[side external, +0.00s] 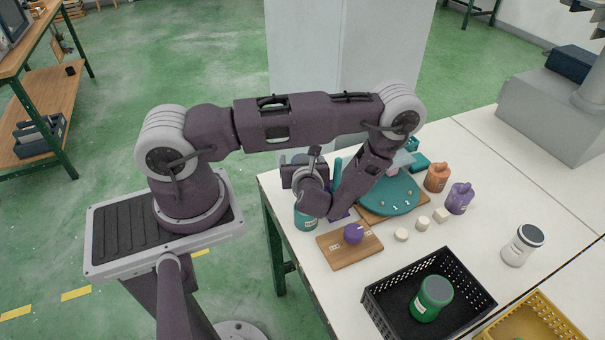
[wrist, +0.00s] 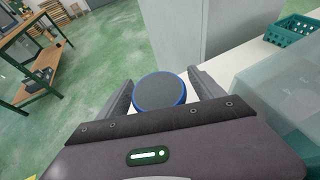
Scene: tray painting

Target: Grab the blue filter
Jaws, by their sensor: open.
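The blue filter (wrist: 160,92) shows in the wrist view as a round piece with a dark grey face and a blue rim. My gripper (wrist: 160,78) is open, with one finger on each side of the filter. The filter lies between the fingers, close to both; I cannot tell whether either touches it. In the side external view my gripper (side external: 303,172) is at the table's far left edge, partly behind my own wrist. I cannot make out the filter in that view.
A teal jar (side external: 305,218) stands close to my wrist. A wooden board with a purple knob (side external: 353,233), a round teal tray (side external: 390,197), orange (side external: 437,177) and purple (side external: 459,198) bottles and a black crate (side external: 378,310) share the table. A pale column (wrist: 172,35) rises behind.

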